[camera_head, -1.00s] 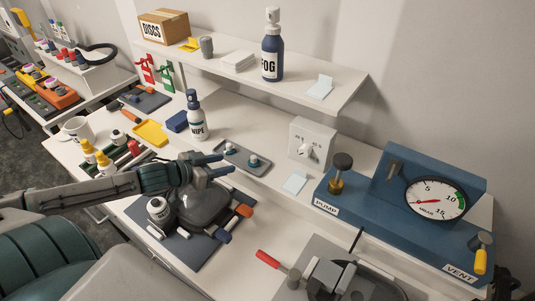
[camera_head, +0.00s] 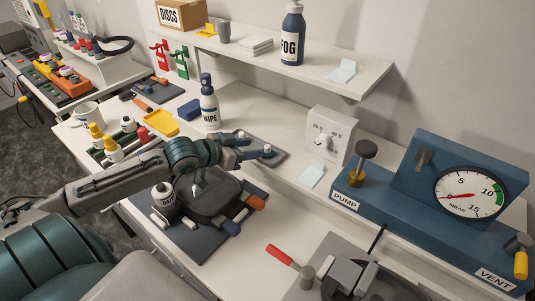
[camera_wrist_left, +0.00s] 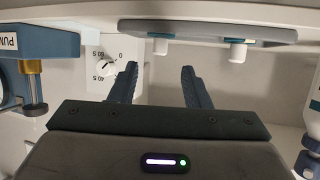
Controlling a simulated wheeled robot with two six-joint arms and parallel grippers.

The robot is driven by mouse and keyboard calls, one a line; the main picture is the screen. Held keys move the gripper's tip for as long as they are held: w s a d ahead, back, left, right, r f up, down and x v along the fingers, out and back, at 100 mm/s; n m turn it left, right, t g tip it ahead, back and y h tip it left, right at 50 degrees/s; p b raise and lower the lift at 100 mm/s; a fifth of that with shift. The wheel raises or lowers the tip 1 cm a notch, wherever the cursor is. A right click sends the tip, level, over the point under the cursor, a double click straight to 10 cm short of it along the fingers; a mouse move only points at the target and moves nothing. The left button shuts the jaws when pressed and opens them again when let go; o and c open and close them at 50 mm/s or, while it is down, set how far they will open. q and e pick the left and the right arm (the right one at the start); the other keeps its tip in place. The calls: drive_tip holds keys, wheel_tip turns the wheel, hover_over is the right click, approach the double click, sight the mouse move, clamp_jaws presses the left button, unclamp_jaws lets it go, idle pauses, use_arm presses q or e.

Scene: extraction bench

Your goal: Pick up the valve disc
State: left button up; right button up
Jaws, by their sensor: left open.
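I cannot tell which is the valve disc. My left gripper (camera_head: 254,147) is open, with its fingers reaching to the tray and partly hiding it. In the left wrist view, the open fingers (camera_wrist_left: 157,80) have nothing between them. The tray (camera_wrist_left: 200,28) is ahead of them, with two white pieces, one (camera_wrist_left: 160,46) in line with the gap and one (camera_wrist_left: 238,50) to the right. My right gripper is not in view.
A wipe bottle (camera_head: 209,110) stands close behind my left gripper. A timer box (camera_head: 328,135) and a blue pump unit (camera_head: 400,195) with a gauge stand to the right. A shelf (camera_head: 300,70) with a fog bottle (camera_head: 292,35) overhangs the back.

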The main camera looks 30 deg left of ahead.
sight(268, 150)
use_arm(q)
drive_tip(key=shift+p+x, duration=0.45)
drive_tip(key=shift+x, duration=2.05)
drive_tip(key=shift+s+f, duration=0.1)
clamp_jaws()
